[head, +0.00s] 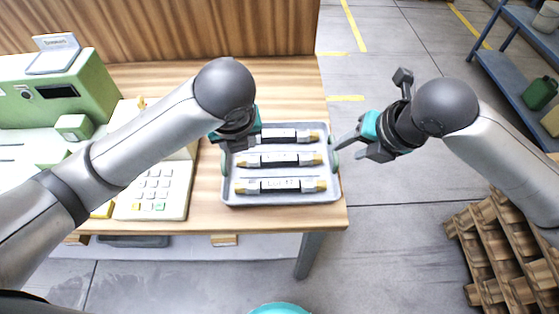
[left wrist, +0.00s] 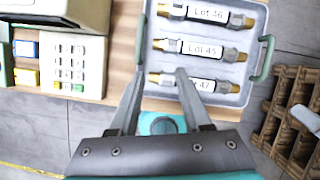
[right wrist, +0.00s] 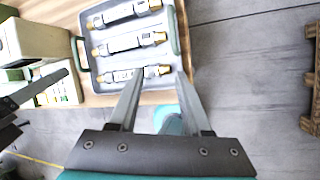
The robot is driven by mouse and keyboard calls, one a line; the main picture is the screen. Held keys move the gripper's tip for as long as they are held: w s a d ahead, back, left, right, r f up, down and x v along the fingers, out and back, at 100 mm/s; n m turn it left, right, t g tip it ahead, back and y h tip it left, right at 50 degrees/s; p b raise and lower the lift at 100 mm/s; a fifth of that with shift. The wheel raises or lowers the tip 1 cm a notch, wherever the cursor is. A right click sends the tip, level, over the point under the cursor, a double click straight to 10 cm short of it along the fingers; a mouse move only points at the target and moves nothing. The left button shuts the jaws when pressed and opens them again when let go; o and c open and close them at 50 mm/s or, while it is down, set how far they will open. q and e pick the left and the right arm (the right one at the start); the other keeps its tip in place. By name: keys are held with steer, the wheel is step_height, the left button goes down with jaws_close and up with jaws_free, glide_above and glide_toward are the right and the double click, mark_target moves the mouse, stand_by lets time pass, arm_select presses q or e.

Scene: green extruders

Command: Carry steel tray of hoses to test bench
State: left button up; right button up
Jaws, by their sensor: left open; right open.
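The steel tray (head: 280,200) is a grey shallow tray with green side handles, lying on the wooden table near its right end. Three hoses with brass ends and white labels lie in it, such as the middle hose (head: 278,159); the left wrist view shows labels Lot 46, Lot 45 (left wrist: 201,49) and Lot 47. My left gripper (left wrist: 158,72) is open above the tray's left side, around or just above the left handle; contact cannot be told. My right gripper (head: 348,148) is open beside the right handle (right wrist: 171,30). The test bench cannot be identified.
A green and cream machine (head: 60,95) and a keypad unit (head: 160,188) stand left of the tray on the table (head: 210,215). Wooden pallets (head: 500,250) lie at the lower right. A blue shelf (head: 510,75) stands at the upper right. Grey floor between is clear.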

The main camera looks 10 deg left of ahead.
arm_select(q)
steer(key=a+m, duration=0.1)
steer(key=w+a+r+m+y, duration=0.1)
steer(key=r+m, duration=0.1)
steer(key=shift+w+a, duration=0.3)
steer(key=shift+a, duration=0.1)
arm_select(e)
steer(key=d+n, duration=0.1)
steer(key=w+d+r+n, duration=0.1)
steer(key=n, duration=0.1)
steer(key=shift+w+d+r, duration=0.15)
steer(key=shift+d+r, duration=0.1)
steer(key=shift+d, duration=0.05)
arm_select(q)
steer(key=shift+d+f, duration=0.1)
arm_select(e)
steer(key=shift+f, duration=0.15)
arm_select(q)
glide_above(232, 174)
steer(key=w+a, duration=0.2)
steer(key=w, duration=0.2)
step_height(232, 174, down, 14)
steer(key=shift+s+d+r, duration=0.15)
steer(key=shift+r, duration=0.05)
arm_select(e)
steer(key=x, duration=1.5)
steer(key=shift+d+f, duration=0.15)
steer(key=shift+d, duration=0.1)
